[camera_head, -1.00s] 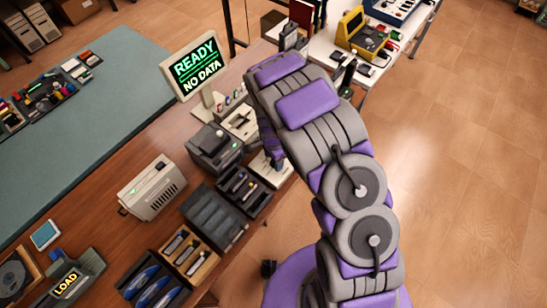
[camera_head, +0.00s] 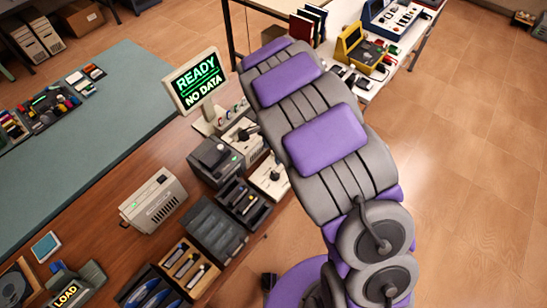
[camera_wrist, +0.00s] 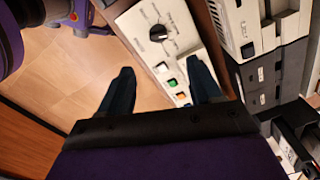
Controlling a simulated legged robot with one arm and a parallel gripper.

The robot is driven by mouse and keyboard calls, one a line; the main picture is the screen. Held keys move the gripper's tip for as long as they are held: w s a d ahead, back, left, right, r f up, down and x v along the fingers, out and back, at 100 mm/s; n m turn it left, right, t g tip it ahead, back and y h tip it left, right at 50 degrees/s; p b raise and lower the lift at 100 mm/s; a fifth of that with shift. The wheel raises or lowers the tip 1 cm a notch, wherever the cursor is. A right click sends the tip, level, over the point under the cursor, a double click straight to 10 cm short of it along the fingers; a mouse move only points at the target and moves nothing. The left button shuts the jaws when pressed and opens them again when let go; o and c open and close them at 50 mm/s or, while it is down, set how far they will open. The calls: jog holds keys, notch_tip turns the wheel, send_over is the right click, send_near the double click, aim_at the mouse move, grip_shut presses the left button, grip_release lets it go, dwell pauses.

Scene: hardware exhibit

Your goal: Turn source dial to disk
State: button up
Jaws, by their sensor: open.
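In the wrist view a black round dial (camera_wrist: 158,33) sits on a pale panel (camera_wrist: 133,22) with small printed labels around it, too small to read. I cannot tell which label it points at. Green, white and orange buttons (camera_wrist: 172,82) lie on the same panel, nearer my gripper. My gripper (camera_wrist: 161,82) is open and empty, its two dark fingers apart, with the dial beyond the fingertips and not between them. In the head view my arm hides the gripper. Two pale panels with black knobs show there, one by the monitor (camera_head: 242,131) and one nearer (camera_head: 268,178).
The monitor (camera_head: 196,80) reads READY, NO DATA. A dark boxy device (camera_head: 213,160) and trays (camera_head: 216,228) stand close to the panels. A beige vented unit (camera_head: 152,200) is on the left. Open floor (camera_head: 470,170) lies right of my arm.

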jog(key=shift+r, duration=1.45)
jog(key=s+d+r+n+b, duration=0.2)
jog(key=s+d+r+n, duration=0.2)
jog(key=s+d+r, duration=0.7)
jog(key=s+d+r+n+g+b, duration=0.1)
jog(key=s+n, duration=0.2)
jog(key=s, duration=0.8)
jog(key=s+d+r+n+b, duration=0.1)
jog(key=s+n, duration=0.3)
jog(key=s, duration=0.6)
jog(key=shift+s+d+r+n+g, duration=0.35)
jog(key=shift+d+r, duration=0.2)
jog(key=shift+d, duration=0.2)
